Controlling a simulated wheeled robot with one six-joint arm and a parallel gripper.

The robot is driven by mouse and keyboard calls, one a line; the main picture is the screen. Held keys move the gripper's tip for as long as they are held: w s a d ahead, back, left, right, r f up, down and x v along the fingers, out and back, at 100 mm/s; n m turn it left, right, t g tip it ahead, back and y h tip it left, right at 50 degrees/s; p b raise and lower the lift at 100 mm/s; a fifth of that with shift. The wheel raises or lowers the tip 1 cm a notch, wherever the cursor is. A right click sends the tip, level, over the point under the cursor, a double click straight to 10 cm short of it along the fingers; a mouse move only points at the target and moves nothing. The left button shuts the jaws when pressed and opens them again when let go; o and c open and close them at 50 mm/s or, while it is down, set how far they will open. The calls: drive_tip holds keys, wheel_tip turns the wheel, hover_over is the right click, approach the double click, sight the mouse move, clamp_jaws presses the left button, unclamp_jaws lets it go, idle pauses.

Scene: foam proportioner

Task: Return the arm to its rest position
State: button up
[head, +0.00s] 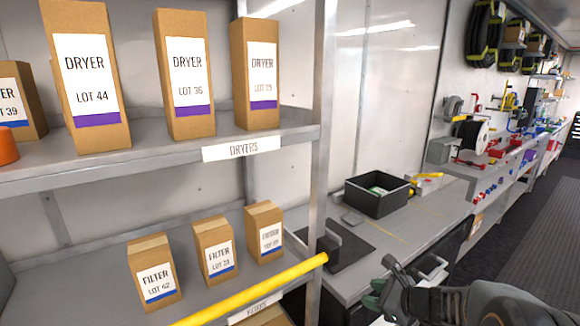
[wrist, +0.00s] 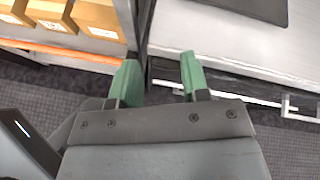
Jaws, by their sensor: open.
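My gripper (wrist: 158,80) is open and empty in the wrist view, its two green fingers spread apart. Between and beyond the fingers are the shelf's upright post and the edge of the grey workbench. In the head view my arm and gripper (head: 378,293) show at the lower right, in front of the bench and to the right of the shelf. Nothing is seen between the fingers. Part of the arm is cut off by the bottom edge of the head view.
A metal shelf (head: 150,163) at the left holds several dryer and filter boxes. A yellow bar (head: 255,288) runs along its lower level. A black bin (head: 377,195) stands on the workbench (head: 432,225). Open dark floor (head: 530,200) lies at the right.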

drive_tip(key=s+a+n+g+h+p, duration=0.3)
drive_tip(key=s+n+g, duration=0.4)
drive_tip(key=s+n, duration=0.6)
wheel_tip(320, 180, up, 10)
drive_tip(key=s+a+n+t+h+p, duration=0.1)
drive_tip(key=s+n+h+p, duration=0.1)
drive_tip(key=n, duration=0.9)
drive_tip(key=h+p, duration=0.1)
drive_tip(key=h, duration=0.1)
drive_tip(key=shift+s+a+f+t+h, duration=0.25)
drive_tip(key=shift+s+a+t+h, duration=0.05)
drive_tip(key=shift+s+a+h, duration=0.1)
